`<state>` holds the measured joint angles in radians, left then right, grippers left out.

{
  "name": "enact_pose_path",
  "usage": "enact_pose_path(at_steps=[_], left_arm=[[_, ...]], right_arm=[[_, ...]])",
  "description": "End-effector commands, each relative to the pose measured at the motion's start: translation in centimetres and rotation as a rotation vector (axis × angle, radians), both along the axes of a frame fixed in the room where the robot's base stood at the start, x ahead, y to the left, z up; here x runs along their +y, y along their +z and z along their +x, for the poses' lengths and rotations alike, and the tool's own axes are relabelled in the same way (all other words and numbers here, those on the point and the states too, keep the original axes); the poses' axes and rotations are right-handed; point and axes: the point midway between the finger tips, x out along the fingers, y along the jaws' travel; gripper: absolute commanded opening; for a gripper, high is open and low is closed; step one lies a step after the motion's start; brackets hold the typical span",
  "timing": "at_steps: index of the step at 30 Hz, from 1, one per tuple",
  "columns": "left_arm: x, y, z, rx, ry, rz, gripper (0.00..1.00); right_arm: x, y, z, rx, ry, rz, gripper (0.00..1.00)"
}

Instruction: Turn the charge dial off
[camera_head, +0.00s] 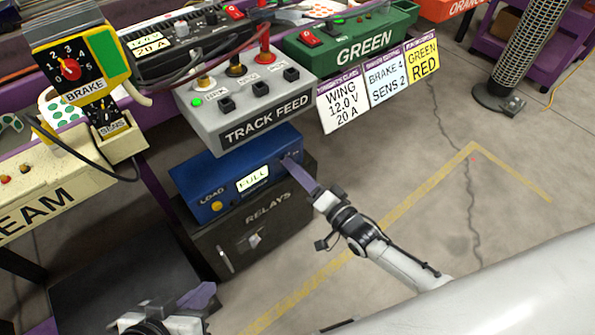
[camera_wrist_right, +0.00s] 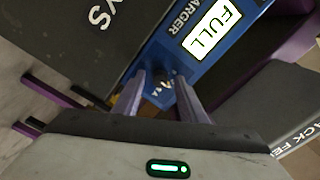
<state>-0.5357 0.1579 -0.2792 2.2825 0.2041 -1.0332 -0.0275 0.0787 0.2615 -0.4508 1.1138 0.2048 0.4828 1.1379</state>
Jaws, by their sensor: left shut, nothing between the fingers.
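The charger is a blue box (camera_head: 235,172) with a lit display reading FULL (camera_head: 253,178), on top of the dark relays box. In the right wrist view the charger face (camera_wrist_right: 180,45) is close, with its display at the top. A small dark dial (camera_wrist_right: 160,78) lies at the charger's lower end, between my right fingertips. My right gripper (camera_wrist_right: 160,82) has its fingers apart on either side of the dial; contact is unclear. In the head view my right gripper (camera_head: 290,165) reaches the charger's right end and hides the dial. My left gripper (camera_head: 203,296) is shut and empty, low in the picture.
The grey track feed box (camera_head: 250,105) overhangs the charger from above. The relays box (camera_head: 250,235) is below it. Label cards (camera_head: 385,80) hang at the table edge to the right. Open floor (camera_head: 400,185) lies to the right.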

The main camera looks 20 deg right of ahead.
Motion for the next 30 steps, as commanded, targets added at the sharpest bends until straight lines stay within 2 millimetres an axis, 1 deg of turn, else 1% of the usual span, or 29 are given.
enact_pose_path(at_steps=[5,8,9,12,22,26,30], left_arm=[[-0.01,0.05,0.0,0.0,-0.001,0.001,0.0],[0.0,0.04,0.0,0.0,-0.001,0.001,0.0],[0.0,0.04,0.0,0.0,-0.001,0.001,0.0],[0.0,0.05,0.0,0.0,0.0,0.0,0.0],[0.04,0.12,0.03,-0.001,0.0,0.001,0.0],[0.08,0.16,0.03,-0.002,0.0,0.004,0.0],[0.17,0.02,-0.03,0.003,0.001,0.009,0.0]], right_arm=[[0.02,0.01,-0.01,0.0,0.0,0.0,0.38],[0.01,0.02,-0.01,0.0,0.0,0.0,0.23],[0.01,0.02,-0.01,0.0,0.0,-0.001,0.16],[0.0,0.02,-0.02,0.0,0.0,-0.001,0.0],[-0.02,0.03,-0.04,-0.014,0.0,-0.038,0.0],[-0.03,0.03,-0.04,-0.034,-0.001,-0.096,0.0],[-0.03,0.03,-0.05,-0.068,-0.001,-0.19,0.0]])
